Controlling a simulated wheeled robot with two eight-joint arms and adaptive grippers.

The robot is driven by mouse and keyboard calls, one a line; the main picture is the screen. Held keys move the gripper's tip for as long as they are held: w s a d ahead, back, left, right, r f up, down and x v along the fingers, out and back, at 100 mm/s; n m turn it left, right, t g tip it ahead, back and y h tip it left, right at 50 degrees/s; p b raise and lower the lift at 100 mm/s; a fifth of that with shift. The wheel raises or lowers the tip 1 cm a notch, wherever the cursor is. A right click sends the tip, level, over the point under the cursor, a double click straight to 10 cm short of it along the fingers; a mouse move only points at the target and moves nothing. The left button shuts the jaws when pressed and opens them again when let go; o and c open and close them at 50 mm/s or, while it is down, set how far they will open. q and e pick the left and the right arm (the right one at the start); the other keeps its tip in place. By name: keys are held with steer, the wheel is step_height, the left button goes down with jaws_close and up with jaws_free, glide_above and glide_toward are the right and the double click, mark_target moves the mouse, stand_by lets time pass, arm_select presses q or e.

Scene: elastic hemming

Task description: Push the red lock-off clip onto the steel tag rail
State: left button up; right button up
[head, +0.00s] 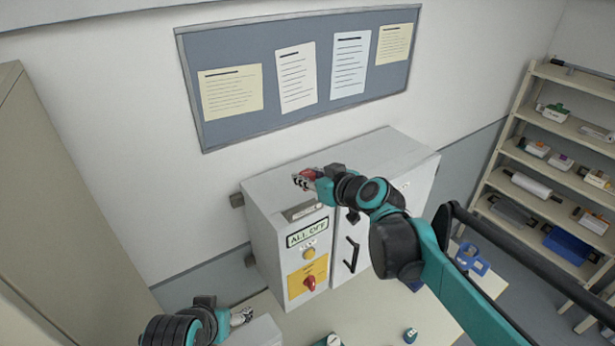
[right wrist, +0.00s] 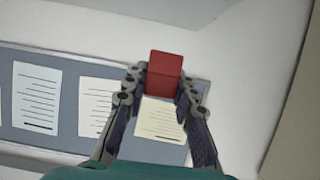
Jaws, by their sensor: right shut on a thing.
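The red lock-off clip (head: 313,173) is between the fingers of my right gripper (head: 303,181), above the front top edge of the grey cabinet. In the right wrist view the clip (right wrist: 165,75) is a red block gripped near the fingertips of my right gripper (right wrist: 162,88). A grey metal strip (head: 301,211), seemingly the steel tag rail, is on the upper cabinet front, below and apart from the clip. My left gripper (head: 242,316) is low at the left, apart from the clip; its opening is unclear.
The grey cabinet (head: 265,195) carries an "ALL OFF" sign (head: 307,233), a yellow panel with a red knob (head: 309,283) and a black handle (head: 351,255). A notice board (head: 300,75) hangs behind. A stocked shelf (head: 530,120) stands right. The table (head: 375,315) holds small items.

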mark_target(306, 207)
steer(key=shift+w+a+f, duration=0.3)
steer(key=shift+w+f, duration=0.2)
steer(key=shift+f+b, duration=0.3)
steer(key=shift+b, duration=0.2)
steer(key=shift+s+d+f+b, duration=0.25)
steer(key=shift+s+f+b, duration=0.15)
steer(key=shift+f+b, duration=0.25)
steer(key=f, duration=0.1)
steer(key=f+b, duration=0.2)
steer(key=shift+w+a, duration=0.15)
steer(key=shift+w, duration=0.1)
steer(key=shift+f, duration=0.1)
arm_select(q)
steer(key=f, duration=0.4)
steer(key=shift+w+a+f, duration=0.15)
steer(key=shift+w+f, duration=0.05)
steer(key=shift+f, duration=0.2)
arm_select(e)
steer(key=shift+s, duration=0.1)
steer(key=shift+s, duration=0.1)
arm_select(q)
steer(key=shift+f+b, duration=0.1)
steer(key=shift+b, duration=0.2)
arm_select(e)
steer(key=shift+f, duration=1.5)
